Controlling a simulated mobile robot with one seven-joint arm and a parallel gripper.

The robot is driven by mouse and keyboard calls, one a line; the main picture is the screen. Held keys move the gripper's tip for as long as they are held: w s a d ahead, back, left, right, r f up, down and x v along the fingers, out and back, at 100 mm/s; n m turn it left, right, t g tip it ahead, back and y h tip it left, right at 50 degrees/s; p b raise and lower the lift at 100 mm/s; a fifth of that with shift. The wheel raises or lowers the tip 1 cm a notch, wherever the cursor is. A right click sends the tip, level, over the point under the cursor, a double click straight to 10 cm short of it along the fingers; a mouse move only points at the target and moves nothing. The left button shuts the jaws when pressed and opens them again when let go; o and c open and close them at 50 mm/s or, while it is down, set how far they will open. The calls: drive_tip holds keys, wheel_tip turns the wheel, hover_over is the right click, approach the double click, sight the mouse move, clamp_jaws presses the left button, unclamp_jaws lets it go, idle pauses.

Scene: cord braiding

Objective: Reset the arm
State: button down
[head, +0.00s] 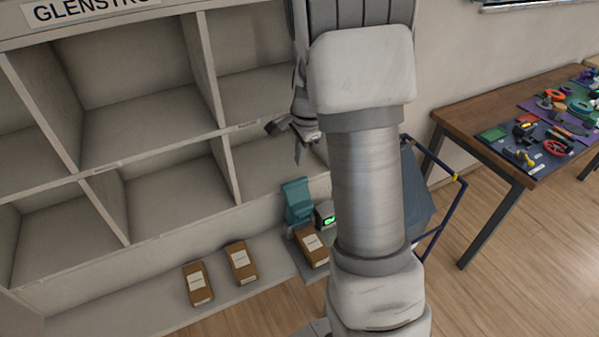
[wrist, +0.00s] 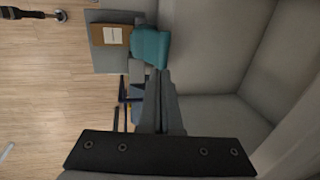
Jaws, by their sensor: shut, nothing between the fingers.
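My arm stands upright in the right-middle of the head view and hides part of the shelf behind it. Nothing touches the fingertips that I can see.
A pale cubby shelf (head: 228,150) fills the left. A blue-framed cart (head: 445,205) and a wooden table (head: 480,118) stand right.

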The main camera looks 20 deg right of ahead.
drive_tip(key=s+a+r+n+t, duration=0.1)
drive_tip(key=s+a+r+n, duration=0.45)
drive_tip(key=r, duration=0.55)
drive_tip(key=s+a+r+n, duration=0.1)
drive_tip(key=s+a+n, duration=0.1)
drive_tip(key=s+n, duration=0.2)
drive_tip(key=s+a+r+n+t+b, duration=0.1)
drive_tip(key=s+a+r+n, duration=0.1)
drive_tip(key=s, duration=0.6)
drive_tip(key=s+a+r+n+t, duration=0.1)
drive_tip(key=s+a+n, duration=0.2)
drive_tip(key=s+n, duration=0.3)
drive_tip(key=shift+s+a+r+b, duration=0.3)
drive_tip(key=shift+s+a+b, duration=0.1)
drive_tip(key=shift+s, duration=0.1)
